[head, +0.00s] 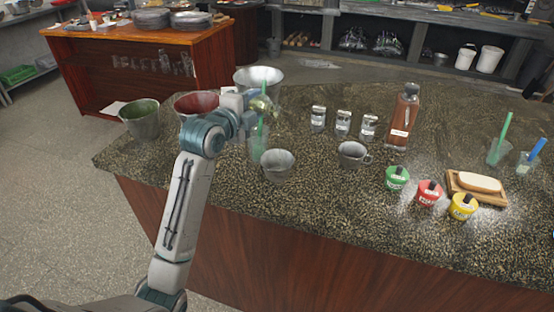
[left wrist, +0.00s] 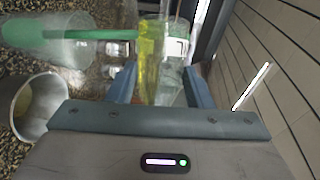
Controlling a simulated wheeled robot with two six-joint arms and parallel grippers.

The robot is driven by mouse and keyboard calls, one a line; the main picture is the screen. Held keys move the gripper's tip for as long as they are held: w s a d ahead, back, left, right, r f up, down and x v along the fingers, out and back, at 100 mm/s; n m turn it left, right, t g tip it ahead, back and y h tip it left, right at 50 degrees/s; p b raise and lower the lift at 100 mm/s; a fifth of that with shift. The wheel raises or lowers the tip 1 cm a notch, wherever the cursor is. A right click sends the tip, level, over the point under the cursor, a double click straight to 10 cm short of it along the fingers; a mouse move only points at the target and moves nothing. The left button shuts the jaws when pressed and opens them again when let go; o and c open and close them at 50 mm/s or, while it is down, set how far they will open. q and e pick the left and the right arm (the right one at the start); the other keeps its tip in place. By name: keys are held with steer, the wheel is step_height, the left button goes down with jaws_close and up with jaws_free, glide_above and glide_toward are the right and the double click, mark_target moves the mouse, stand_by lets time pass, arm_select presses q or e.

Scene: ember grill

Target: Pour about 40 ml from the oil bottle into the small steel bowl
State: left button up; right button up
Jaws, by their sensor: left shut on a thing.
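My left gripper (head: 250,112) is shut on the oil bottle (head: 265,104), held above the counter, behind and slightly left of the small steel bowl (head: 278,166). In the left wrist view the bottle (left wrist: 150,62) sits between the fingers (left wrist: 160,88). Its yellow oil lies along one long side, so the bottle is tilted close to level. Its mouth cannot be made out, and no stream is clear. The bowl also shows in the left wrist view (left wrist: 52,108), with a yellow patch inside. My right gripper is out of view.
A glass with a green brush (head: 257,147) stands close beside the bowl, below the gripper. A steel cup (head: 352,154), shakers (head: 343,122) and a brown bottle (head: 403,120) stand to the right. Larger bowls (head: 140,120) are left and behind.

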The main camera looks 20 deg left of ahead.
arm_select(q)
steer(key=shift+w+a, duration=0.25)
steer(key=shift+f+m+b, duration=0.15)
steer(key=shift+m+b, duration=0.15)
steer(key=shift+b, duration=0.1)
stand_by(0.7)
steer(key=shift+f+t, duration=0.1)
steer(key=shift+t, duration=0.2)
stand_by(0.3)
step_height(320, 180, up, 2)
steer(key=p, duration=0.1)
steer(key=n+g+p, duration=0.1)
steer(key=p, duration=0.1)
steer(key=shift+w+a+r+n, duration=0.1)
steer(key=shift+a+r+n, duration=0.1)
steer(key=shift+n, duration=0.1)
steer(key=n+g+h+p, duration=0.1)
steer(key=n+p, duration=0.1)
steer(key=p, duration=0.3)
steer(key=shift+a+n+g, duration=0.1)
steer(key=shift+n+g, duration=0.2)
steer(key=shift+n, duration=0.1)
steer(key=shift+f, duration=0.45)
